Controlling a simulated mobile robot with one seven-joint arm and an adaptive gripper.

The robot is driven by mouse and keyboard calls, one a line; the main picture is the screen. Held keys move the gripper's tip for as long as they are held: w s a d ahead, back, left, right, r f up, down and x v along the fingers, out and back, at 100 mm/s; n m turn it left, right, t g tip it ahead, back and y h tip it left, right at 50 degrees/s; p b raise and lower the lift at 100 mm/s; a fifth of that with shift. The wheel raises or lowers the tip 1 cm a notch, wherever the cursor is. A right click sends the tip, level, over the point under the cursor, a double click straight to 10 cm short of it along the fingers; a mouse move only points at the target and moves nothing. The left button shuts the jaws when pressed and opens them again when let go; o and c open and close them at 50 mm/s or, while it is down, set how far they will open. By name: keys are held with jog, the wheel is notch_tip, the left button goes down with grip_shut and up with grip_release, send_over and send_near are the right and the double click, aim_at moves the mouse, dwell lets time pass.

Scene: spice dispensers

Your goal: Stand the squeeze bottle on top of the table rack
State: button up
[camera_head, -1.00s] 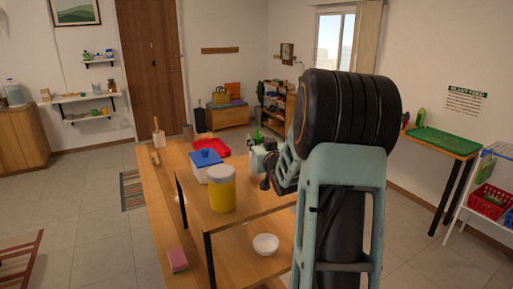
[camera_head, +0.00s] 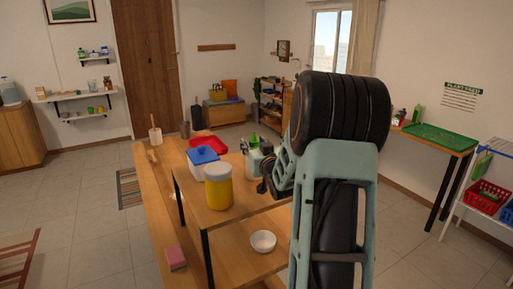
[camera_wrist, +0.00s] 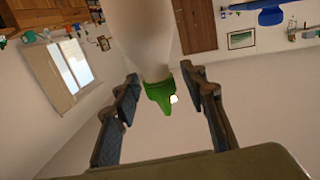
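The squeeze bottle, white with a green nozzle, fills the top middle of the wrist view (camera_wrist: 150,40), which is upside down. The bottle is upright. My gripper (camera_wrist: 160,75) has its fingers on both sides of the bottle's upper body, close against it. In the head view my gripper (camera_head: 264,172) is at the far right of the table rack (camera_head: 232,210), and the pale bottle (camera_head: 252,164) shows just behind it. My arm hides part of that area. I cannot tell whether the bottle's base touches anything.
On the rack top stand a yellow jar (camera_head: 218,188) with a white lid and a white box with a blue top (camera_head: 203,156). A white bowl (camera_head: 263,241) and a pink sponge (camera_head: 175,257) lie lower. A red tray (camera_head: 207,144) is behind.

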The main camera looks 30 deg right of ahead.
jog(key=b+v, duration=0.2)
jog(key=v, duration=1)
dwell(0.3)
